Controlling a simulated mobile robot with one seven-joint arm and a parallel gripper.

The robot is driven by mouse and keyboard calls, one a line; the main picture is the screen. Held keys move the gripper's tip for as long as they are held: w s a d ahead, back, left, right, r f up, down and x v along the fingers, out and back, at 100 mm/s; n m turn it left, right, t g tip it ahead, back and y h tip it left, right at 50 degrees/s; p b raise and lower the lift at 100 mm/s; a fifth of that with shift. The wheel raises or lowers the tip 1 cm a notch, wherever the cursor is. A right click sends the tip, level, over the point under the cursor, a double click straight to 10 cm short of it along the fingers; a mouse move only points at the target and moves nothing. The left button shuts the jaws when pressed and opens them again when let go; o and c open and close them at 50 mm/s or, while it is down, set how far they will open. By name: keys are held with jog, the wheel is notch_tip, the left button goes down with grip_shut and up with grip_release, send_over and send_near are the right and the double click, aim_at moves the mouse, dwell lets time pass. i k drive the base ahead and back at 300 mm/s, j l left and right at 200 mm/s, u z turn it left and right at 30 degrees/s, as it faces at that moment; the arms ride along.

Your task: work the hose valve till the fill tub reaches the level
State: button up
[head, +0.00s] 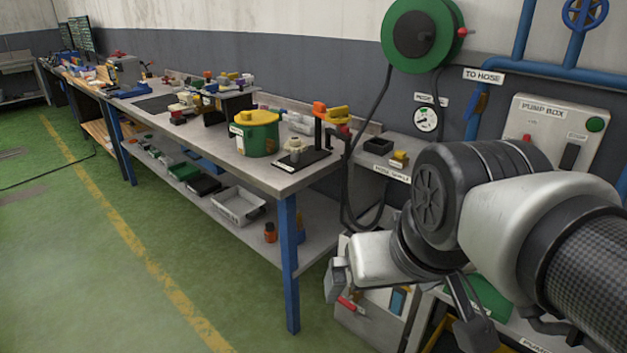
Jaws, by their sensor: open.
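My gripper (402,300) hangs at the lower right with its two fingers spread wide. I see nothing held between them. A blue pipe carries a blue-handled part (477,104) below the TO HOSE sign (483,76); it may be the hose valve, but I cannot be sure. A blue handwheel (585,12) sits on the pipe at the top right. A green tub with a yellow lid (254,134) stands on the bench; I cannot tell whether it is the fill tub. No water level shows. My arm hides much of the area at the right.
A green hose reel (423,35) hangs on the wall, its black hose looping down beside the bench end. A pump box (553,135) is on the wall at right. The long bench (285,183) holds many small items.

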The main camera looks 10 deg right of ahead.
aim_at(473, 101)
jog(key=z, duration=0.7)
jog(key=i+j+z, duration=0.15)
jog(key=z, duration=0.3)
jog(key=i+j+z, duration=0.2)
jog(key=z, duration=0.3)
